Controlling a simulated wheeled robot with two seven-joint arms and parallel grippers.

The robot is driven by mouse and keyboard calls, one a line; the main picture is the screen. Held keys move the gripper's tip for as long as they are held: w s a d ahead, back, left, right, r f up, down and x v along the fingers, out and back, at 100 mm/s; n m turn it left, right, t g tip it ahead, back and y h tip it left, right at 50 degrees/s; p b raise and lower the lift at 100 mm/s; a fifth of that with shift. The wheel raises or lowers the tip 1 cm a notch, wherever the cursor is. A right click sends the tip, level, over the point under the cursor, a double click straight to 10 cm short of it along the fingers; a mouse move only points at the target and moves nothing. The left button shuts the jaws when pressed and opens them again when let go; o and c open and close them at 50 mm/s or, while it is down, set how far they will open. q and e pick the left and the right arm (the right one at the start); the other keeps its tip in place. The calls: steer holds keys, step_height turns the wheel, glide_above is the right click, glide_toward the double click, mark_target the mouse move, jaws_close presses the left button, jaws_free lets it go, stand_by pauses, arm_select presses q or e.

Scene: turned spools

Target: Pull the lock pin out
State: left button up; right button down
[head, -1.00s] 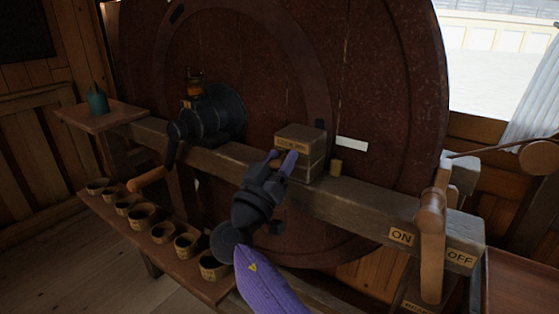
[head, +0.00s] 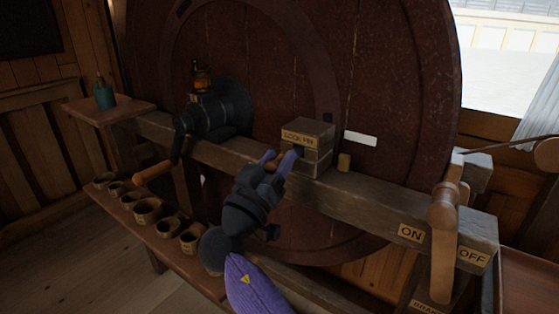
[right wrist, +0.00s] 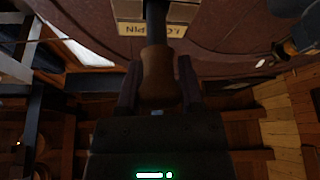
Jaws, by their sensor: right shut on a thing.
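The lock pin's brown wooden handle (right wrist: 158,78) is between the fingers of my right gripper (head: 279,161) in the right wrist view. A dark pin shaft (right wrist: 155,22) runs from the handle to the block labelled LOCK PIN (head: 307,133). In the head view a short dark piece of the shaft (head: 299,150) shows at the block's front face. The fingers are shut on the handle, a little out from the block. Whether the shaft's far end is still inside the block is hidden. My left gripper is out of view.
The block sits on a wooden beam (head: 370,204) before a large dark red wheel (head: 400,90). A black hub with a wooden crank handle (head: 153,173) is at left. Several cups stand on a low shelf (head: 205,275). An ON/OFF lever (head: 443,235) stands at right.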

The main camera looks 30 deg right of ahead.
steer(key=shift+c, duration=1.2)
jaws_free()
steer(key=shift+s+a, duration=0.1)
steer(key=shift+a, duration=0.15)
steer(key=shift+d, duration=0.1)
steer(key=b+v, duration=0.1)
steer(key=v, duration=0.9)
